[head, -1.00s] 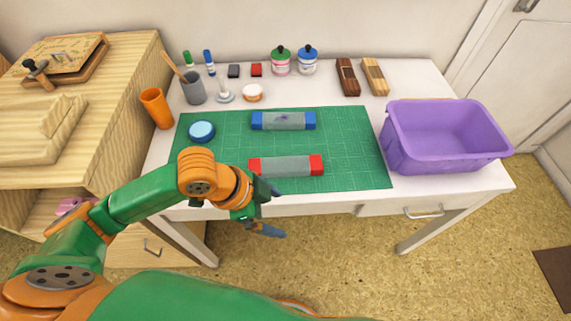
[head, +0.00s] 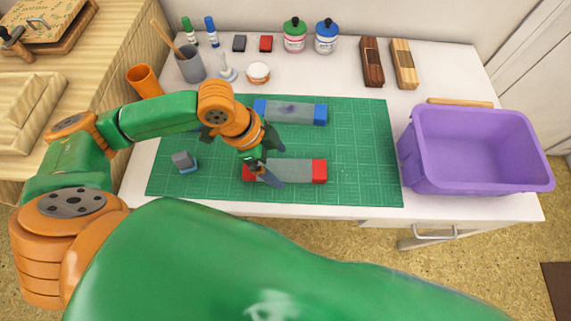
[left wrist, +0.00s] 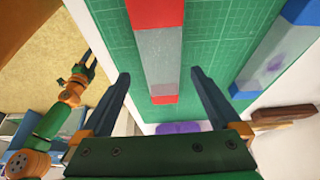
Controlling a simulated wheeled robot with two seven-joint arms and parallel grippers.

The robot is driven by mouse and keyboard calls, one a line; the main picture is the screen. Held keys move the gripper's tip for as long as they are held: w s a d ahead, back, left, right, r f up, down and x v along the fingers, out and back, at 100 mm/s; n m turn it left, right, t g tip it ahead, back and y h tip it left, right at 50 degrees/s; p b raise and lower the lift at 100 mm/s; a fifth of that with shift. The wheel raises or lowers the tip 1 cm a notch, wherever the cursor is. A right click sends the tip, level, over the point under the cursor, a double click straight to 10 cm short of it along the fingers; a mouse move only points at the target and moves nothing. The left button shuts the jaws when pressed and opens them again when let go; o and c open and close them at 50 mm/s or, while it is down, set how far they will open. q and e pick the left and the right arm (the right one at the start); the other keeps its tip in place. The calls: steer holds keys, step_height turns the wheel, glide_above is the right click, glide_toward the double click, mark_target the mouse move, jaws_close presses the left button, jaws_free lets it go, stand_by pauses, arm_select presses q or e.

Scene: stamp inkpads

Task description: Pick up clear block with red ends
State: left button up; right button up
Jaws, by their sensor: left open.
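The clear block with red ends (head: 300,171) lies flat on the green cutting mat (head: 360,150), in the part nearer to me. My left gripper (head: 270,163) is open, over the left part of this block, and hides some of it. In the left wrist view the block (left wrist: 160,52) runs up the picture, between the lines of the two open fingers (left wrist: 160,76); I see no contact. My right arm shows small at the left of that view, with its gripper (left wrist: 89,64) away from the block; its jaws are too small to read.
A similar block with blue ends (head: 291,112) lies behind on the mat. A grey piece with a blue base (head: 183,162) stands at the mat's left. A purple bin (head: 475,155) is at right. Bottles (head: 326,37) and brown wooden pieces (head: 372,63) line the back.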

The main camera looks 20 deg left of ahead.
mark_target(285, 170)
arm_select(q)
steer(key=shift+x, duration=0.9)
steer(key=shift+w+f, duration=0.2)
steer(key=shift+f, duration=0.2)
steer(key=shift+r, duration=0.1)
jaws_close()
